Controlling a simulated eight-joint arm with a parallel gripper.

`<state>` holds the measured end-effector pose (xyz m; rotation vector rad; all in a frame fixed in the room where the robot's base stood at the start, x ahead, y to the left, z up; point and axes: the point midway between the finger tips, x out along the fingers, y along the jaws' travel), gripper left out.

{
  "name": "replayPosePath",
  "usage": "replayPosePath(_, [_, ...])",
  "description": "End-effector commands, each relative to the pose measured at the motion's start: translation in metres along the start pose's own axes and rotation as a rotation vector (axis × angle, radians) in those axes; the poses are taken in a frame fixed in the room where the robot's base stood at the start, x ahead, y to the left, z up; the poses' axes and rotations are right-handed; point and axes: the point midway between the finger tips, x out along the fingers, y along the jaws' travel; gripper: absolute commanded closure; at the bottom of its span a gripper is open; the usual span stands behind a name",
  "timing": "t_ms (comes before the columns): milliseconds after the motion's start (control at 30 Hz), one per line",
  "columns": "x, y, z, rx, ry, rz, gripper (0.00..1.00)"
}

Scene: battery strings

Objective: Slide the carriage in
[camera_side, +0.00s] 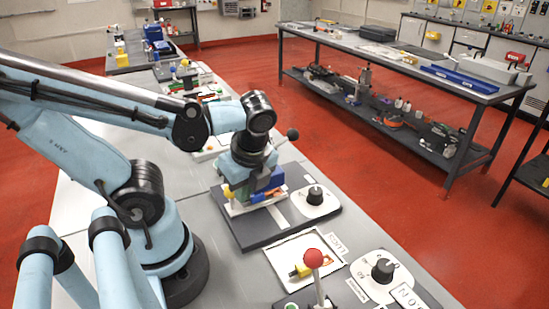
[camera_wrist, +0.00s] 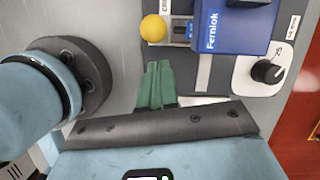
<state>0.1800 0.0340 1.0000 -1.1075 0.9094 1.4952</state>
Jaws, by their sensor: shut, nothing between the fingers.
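A blue block marked "Fernlok" (camera_wrist: 235,28) sits on a grey base plate (camera_wrist: 200,92) at the top of the wrist view. A yellow ball knob (camera_wrist: 153,28) is at its left end, joined to it by a short dark piece. I cannot tell which of these parts is the carriage. My gripper (camera_wrist: 158,68) has green fingers, shut and empty, below and apart from the knob in the wrist view. In the side view my gripper (camera_side: 271,180) hangs low over the dark base plate (camera_side: 290,227) and partly hides the blue block (camera_side: 257,195) and its white support.
A black dial on a white plate (camera_side: 316,201) is at the right of the base plate. Nearer the camera are a red ball lever (camera_side: 313,259), a panel with a yellow part (camera_side: 300,268) and another dial (camera_side: 382,270). More fixtures stand farther along the bench.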

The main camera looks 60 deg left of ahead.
Motion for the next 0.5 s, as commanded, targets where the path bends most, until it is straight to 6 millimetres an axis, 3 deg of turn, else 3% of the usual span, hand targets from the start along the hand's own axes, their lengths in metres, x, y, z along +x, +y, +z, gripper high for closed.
replayPosePath(100, [-0.009, 0.000, -0.017, 0.010, 0.004, 0.000, 1.00])
replayPosePath(500, [-0.065, 0.000, -0.016, 0.006, 0.006, 0.002, 1.00])
